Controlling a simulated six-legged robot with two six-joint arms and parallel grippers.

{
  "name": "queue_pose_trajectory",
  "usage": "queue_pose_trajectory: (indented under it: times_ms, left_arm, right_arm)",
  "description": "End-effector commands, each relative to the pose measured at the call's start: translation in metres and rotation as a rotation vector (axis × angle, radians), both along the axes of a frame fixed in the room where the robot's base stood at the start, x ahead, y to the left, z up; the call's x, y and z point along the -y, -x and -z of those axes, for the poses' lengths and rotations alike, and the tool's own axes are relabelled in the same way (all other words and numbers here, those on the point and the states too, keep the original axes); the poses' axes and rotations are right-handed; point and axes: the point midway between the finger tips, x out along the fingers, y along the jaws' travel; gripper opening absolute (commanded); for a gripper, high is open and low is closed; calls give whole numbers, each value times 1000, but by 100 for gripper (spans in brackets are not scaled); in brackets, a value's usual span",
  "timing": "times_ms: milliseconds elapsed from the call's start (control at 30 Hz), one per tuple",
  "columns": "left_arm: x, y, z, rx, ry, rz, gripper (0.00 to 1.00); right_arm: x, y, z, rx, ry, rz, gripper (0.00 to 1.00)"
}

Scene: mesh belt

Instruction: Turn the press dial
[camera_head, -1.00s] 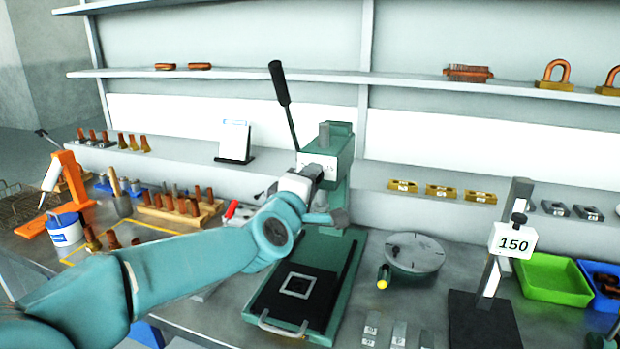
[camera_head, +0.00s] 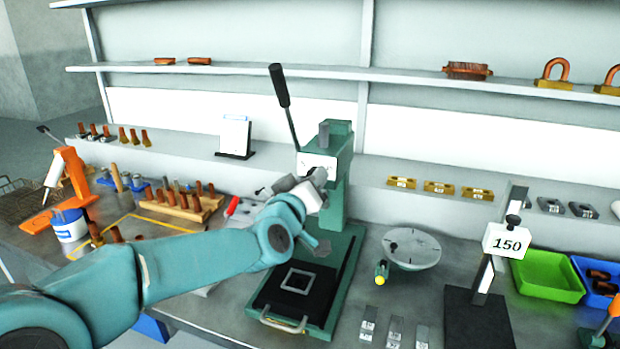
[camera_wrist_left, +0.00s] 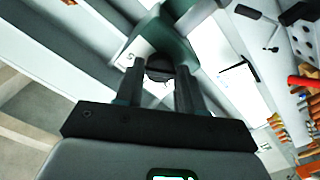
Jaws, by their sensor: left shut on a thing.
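The green press (camera_head: 340,150) stands behind the middle of the bench, with a long black-handled lever (camera_head: 281,90) leaning up to the left. A white marked plate (camera_head: 317,162) is on the front of its head. My left gripper (camera_head: 318,180) is at the press head just below this plate, and the gripper and arm hide the dial in the head view. In the left wrist view, my two fingers (camera_wrist_left: 157,84) are closed on the dark round dial (camera_wrist_left: 159,68) of the press. My right gripper is not in view.
The press base (camera_head: 338,272) carries a black pad with a pale square frame. A round grey plate (camera_head: 412,250), a stand marked 150 (camera_head: 505,240) and a green bin (camera_head: 545,275) are to its right. A wooden rack (camera_head: 170,212) of copper pieces is to the left.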

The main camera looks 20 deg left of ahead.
Motion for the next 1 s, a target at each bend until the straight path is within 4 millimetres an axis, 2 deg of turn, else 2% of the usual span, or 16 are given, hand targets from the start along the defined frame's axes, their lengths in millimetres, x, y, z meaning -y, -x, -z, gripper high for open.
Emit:
queue_pose_trajectory:
  times_ms: [300, 700, 733, 800, 1000]
  left_arm:
    - [0, 0, 0, 2, -71, 0, 8]
    - [0, 0, 1, 3, -76, 0, 8]
    - [0, 0, 1, 2, -76, 1, 41]
    - [0, 0, 1, 2, -76, 1, 64]
    - [0, 0, 0, 3, -75, 0, 64]
  right_arm:
    - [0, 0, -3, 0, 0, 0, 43]
    - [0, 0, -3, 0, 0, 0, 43]
    - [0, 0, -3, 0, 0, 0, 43]
    - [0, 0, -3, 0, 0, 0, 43]
    - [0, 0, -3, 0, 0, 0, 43]
